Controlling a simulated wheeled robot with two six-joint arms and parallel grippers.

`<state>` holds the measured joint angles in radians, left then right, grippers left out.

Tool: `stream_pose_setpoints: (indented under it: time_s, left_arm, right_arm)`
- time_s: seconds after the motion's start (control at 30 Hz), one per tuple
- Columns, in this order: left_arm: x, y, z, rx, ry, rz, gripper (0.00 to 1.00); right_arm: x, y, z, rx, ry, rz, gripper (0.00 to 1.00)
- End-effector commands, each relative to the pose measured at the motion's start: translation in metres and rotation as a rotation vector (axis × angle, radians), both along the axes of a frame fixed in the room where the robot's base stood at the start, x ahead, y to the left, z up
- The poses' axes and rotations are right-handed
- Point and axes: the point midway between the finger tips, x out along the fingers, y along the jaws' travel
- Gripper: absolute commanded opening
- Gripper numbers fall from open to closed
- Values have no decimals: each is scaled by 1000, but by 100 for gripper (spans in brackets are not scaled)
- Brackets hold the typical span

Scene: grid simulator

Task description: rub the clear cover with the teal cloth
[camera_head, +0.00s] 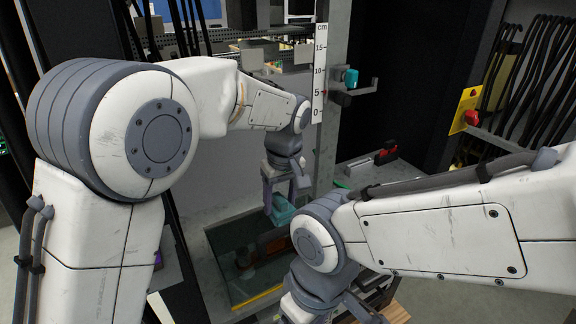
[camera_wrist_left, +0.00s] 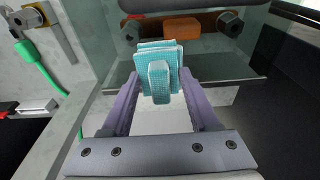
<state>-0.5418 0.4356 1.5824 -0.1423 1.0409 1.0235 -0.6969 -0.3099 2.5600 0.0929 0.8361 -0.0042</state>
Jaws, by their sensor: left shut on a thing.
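My left gripper (camera_head: 283,199) is shut on the teal cloth (camera_head: 282,212), which is a folded pad. In the left wrist view the cloth (camera_wrist_left: 158,72) sits between the two purple-grey fingers of the gripper (camera_wrist_left: 160,95). The clear cover (camera_head: 232,262) is a see-through panel in the grey machine, below and around the cloth in the head view. In the left wrist view the cover (camera_wrist_left: 205,62) is behind the cloth. I cannot tell whether the cloth touches it. My right arm crosses the right side of the head view, and its gripper fingers are not visible.
An orange block (camera_wrist_left: 181,28) and metal bolts show behind the cover. A centimetre scale (camera_head: 320,70) stands on the grey post. A small teal item (camera_head: 351,78) sits on a bracket beside it. A yellow plate with a red knob (camera_head: 469,112) is at the right. A green cable (camera_wrist_left: 40,70) hangs at the left.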

Motion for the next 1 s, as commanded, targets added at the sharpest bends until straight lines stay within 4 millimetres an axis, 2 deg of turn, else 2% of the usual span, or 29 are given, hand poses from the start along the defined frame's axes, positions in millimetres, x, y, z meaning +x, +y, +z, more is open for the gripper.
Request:
stream_pose_setpoints:
  time_s: [0.1,0.17,0.7,1.0]
  left_arm:
    - [1,0,11,-1,0,4,0]
    - [1,-1,27,-2,-3,4,0]
    - [0,7,73,-1,1,14,0]
    - [0,10,81,0,1,17,0]
  right_arm:
    - [0,0,12,0,0,1,80]
    - [0,0,16,0,0,2,80]
    - [0,0,56,0,0,2,80]
    - [0,0,62,0,0,1,80]
